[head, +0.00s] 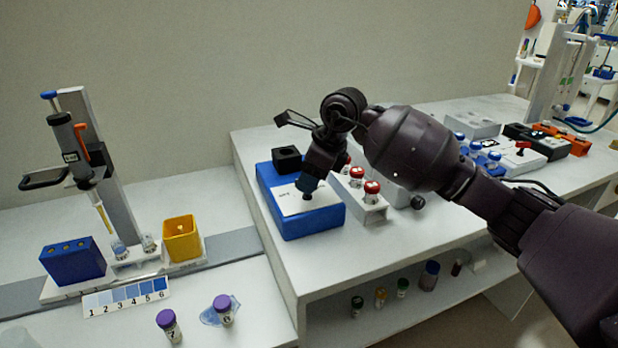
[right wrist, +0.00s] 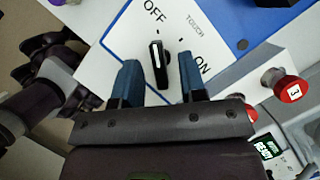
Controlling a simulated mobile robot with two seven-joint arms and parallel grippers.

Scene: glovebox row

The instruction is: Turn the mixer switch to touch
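The mixer is a blue box (head: 315,219) with a white top plate and a black cup-like head (head: 287,159), on the raised white bench. Its black switch knob (right wrist: 158,65) shows in the right wrist view, with OFF, TOUCH and ON printed around it. The white mark on the knob points roughly at OFF. My right gripper (head: 307,190) is over the front of the mixer's plate. In the right wrist view, the right gripper (right wrist: 158,78) is open, its blue fingers on either side of the knob with visible gaps.
A white rack with red-capped vials (head: 372,188) stands close to the mixer's right. A pipette stand (head: 100,165), blue block (head: 73,260) and yellow bin (head: 182,239) are on the lower left bench. Purple-capped vials (head: 222,304) stand in front. More racks sit farther right.

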